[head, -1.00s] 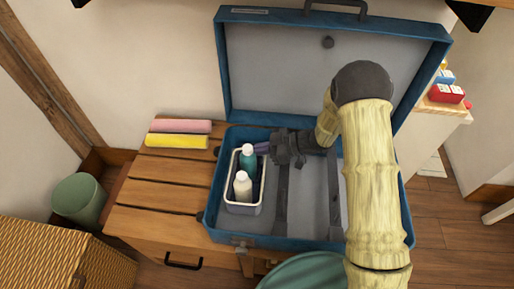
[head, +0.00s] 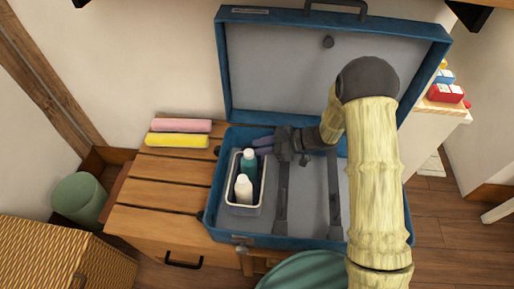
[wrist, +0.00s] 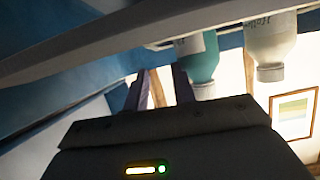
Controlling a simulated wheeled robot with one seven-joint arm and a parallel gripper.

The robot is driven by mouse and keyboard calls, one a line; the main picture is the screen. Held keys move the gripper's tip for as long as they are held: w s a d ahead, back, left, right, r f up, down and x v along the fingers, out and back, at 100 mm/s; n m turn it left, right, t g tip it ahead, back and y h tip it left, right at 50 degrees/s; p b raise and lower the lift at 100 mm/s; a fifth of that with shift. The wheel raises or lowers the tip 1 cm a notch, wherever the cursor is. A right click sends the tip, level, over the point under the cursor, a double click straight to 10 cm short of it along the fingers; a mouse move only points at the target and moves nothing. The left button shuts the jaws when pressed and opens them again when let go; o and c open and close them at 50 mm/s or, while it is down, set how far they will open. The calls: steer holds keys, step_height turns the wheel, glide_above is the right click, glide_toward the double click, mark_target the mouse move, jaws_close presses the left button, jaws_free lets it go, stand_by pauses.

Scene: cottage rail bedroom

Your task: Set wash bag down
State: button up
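The wash bag (head: 246,210) is a small grey open-topped holder with a pale rim. It stands upright in the left part of the open blue suitcase (head: 300,243). A teal bottle with a white cap (head: 249,163) and a cream bottle (head: 243,188) stand in it. In the wrist view the teal bottle (wrist: 202,62) and the cream bottle (wrist: 270,45) appear upside down. My gripper (head: 263,146) is at the bag's back right corner, its fingers apart with nothing visible between them. Whether a finger still touches the rim is unclear.
The suitcase lid (head: 290,65) stands open behind. Dark straps (head: 282,198) run along its floor, with bare space right of the bag. Pink (head: 181,125) and yellow (head: 177,140) rolls lie on the wooden bench (head: 160,187) at the left.

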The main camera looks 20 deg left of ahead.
steer(key=p+v, duration=0.2)
steer(key=v, duration=0.8)
steer(key=shift+w+d, duration=0.15)
steer(key=shift+d, duration=0.25)
steer(key=shift+r, duration=0.1)
